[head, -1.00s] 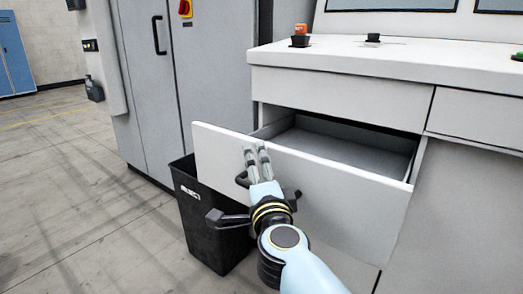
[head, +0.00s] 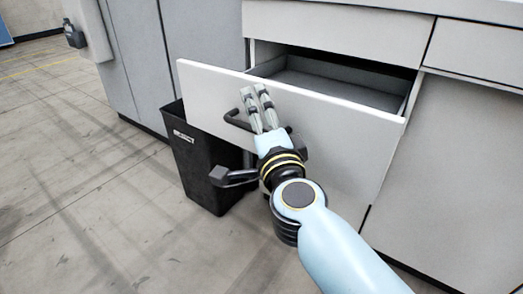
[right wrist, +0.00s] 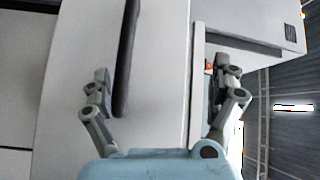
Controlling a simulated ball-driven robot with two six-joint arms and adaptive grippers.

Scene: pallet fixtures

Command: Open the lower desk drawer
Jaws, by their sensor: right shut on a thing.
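The lower desk drawer (head: 340,135) stands pulled out, its white front well clear of the desk and its grey inside showing empty where visible. Its dark bar handle (head: 232,120) is on the front and partly hidden behind my right gripper (head: 257,98). That gripper is shut on the handle, with its fingers lying against or close to the drawer front below the top edge. In the right wrist view, the handle (right wrist: 127,60) runs between the two fingers, nearer the left one. My left gripper is not in view.
A black bin (head: 205,165) stands on the floor just left of the drawer, partly behind its front. A grey cabinet (head: 195,50) is behind it. A closed upper drawer (head: 330,30) is above. Open concrete floor (head: 70,190) lies to the left.

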